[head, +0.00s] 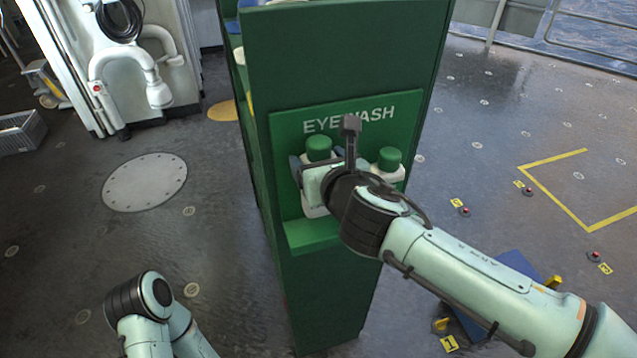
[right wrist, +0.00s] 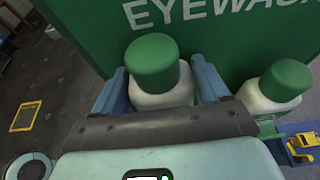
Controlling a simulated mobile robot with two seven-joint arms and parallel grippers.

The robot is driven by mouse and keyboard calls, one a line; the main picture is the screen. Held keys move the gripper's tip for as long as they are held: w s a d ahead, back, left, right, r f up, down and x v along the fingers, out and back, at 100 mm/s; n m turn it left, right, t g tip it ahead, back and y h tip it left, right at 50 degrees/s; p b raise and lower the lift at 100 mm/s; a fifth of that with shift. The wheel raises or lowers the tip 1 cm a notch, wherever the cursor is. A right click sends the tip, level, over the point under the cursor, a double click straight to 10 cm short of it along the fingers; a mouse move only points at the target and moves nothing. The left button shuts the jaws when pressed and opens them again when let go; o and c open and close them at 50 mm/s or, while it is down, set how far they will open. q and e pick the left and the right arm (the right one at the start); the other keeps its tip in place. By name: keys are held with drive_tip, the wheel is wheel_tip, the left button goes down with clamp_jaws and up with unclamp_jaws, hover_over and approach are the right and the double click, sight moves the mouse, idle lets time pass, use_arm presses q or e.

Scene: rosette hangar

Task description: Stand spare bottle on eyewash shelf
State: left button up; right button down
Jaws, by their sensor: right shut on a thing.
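A white bottle with a green cap (head: 319,147) stands upright in front of the green eyewash panel (head: 415,108). My right gripper (head: 322,172) is shut on it, with one finger on each side of its body in the right wrist view (right wrist: 162,88). The bottle's base shows just above the green eyewash shelf (head: 308,236); whether it touches is unclear. A second white bottle with a green cap (head: 389,159) is to its right, partly hidden by my right wrist. It also shows in the right wrist view (right wrist: 284,82). My left gripper is out of view.
The shelf is on the end of a tall green cabinet (head: 340,50). A white machine with a hose (head: 125,60) stands at the back left, near a grey crate (head: 20,132). A blue item (head: 515,262) lies behind my right forearm. The floor left of the cabinet is clear.

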drive_tip(key=f, duration=0.1)
drive_tip(key=f+b, duration=0.1)
drive_tip(key=f, duration=0.1)
drive_tip(key=f+b, duration=0.1)
drive_tip(key=shift+s+f, duration=0.25)
drive_tip(key=shift+f, duration=0.35)
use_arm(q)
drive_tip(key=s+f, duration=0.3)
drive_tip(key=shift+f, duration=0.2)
use_arm(e)
drive_tip(key=shift+r, duration=0.1)
drive_tip(key=shift+w, duration=0.15)
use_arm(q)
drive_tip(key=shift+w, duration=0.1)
use_arm(e)
drive_tip(key=shift+f+b, duration=0.25)
drive_tip(key=shift+b, duration=0.05)
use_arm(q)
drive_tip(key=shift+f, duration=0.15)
use_arm(e)
unclamp_jaws()
